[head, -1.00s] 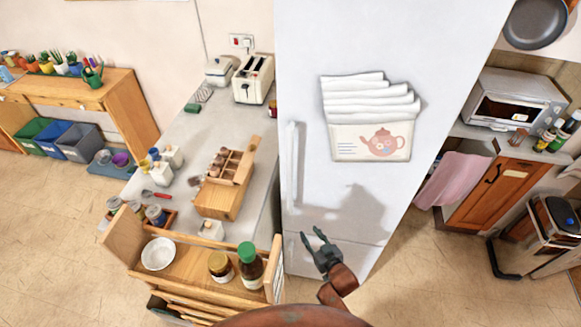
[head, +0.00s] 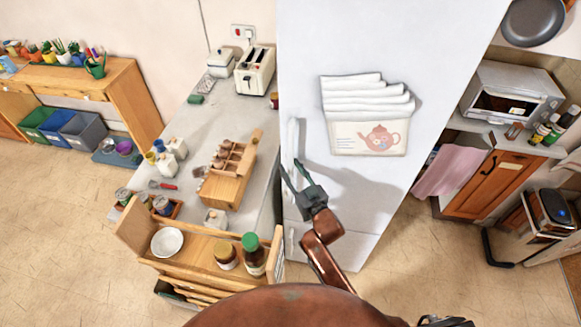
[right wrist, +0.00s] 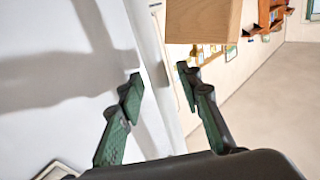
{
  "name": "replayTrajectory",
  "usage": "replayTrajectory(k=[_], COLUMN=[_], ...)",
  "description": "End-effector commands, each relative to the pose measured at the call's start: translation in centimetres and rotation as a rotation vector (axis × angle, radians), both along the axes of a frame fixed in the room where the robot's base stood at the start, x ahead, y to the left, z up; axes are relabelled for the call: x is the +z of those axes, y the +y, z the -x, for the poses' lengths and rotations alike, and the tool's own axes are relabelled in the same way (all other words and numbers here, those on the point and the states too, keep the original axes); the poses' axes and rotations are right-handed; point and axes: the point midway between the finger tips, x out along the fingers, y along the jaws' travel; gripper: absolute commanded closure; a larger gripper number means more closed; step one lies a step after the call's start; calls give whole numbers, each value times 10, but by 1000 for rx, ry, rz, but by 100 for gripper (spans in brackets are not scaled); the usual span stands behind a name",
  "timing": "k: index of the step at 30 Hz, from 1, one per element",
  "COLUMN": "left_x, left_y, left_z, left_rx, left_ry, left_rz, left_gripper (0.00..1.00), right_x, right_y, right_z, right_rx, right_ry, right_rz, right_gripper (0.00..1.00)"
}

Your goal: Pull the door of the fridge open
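The white fridge (head: 375,200) stands in the middle of the head view with its door shut. Its long vertical handle (head: 293,138) runs along the door's left edge. My right gripper (head: 291,169) is at the lower part of the handle, with its fingers pointing up toward it. In the right wrist view the gripper (right wrist: 158,75) is open, and the white handle bar (right wrist: 155,70) passes between the fingertips, with the door face on the left. I cannot tell whether either finger touches the bar.
A counter (head: 225,118) with a toaster (head: 255,70) and wooden rack stands left of the fridge. A wooden trolley (head: 200,255) with a bowl and jars is in front of it. A toaster oven (head: 512,92) is at right.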

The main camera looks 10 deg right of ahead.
Motion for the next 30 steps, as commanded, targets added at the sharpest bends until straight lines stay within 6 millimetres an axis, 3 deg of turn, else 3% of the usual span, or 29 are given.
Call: replayTrajectory(k=[11,25,30], left_x=[1,1,1], left_y=[0,0,0], left_z=[-3,-2,-1], left_rx=[0,0,0], left_ry=[-4,-3,-2], left_rz=[1,0,0], left_gripper=[60,60,60], right_x=[0,0,0], right_y=[2,2,2], right_z=[-7,-6,-6], right_rx=[0,0,0], right_ry=[0,0,0], right_rz=[0,0,0], right_gripper=[67,100,100])
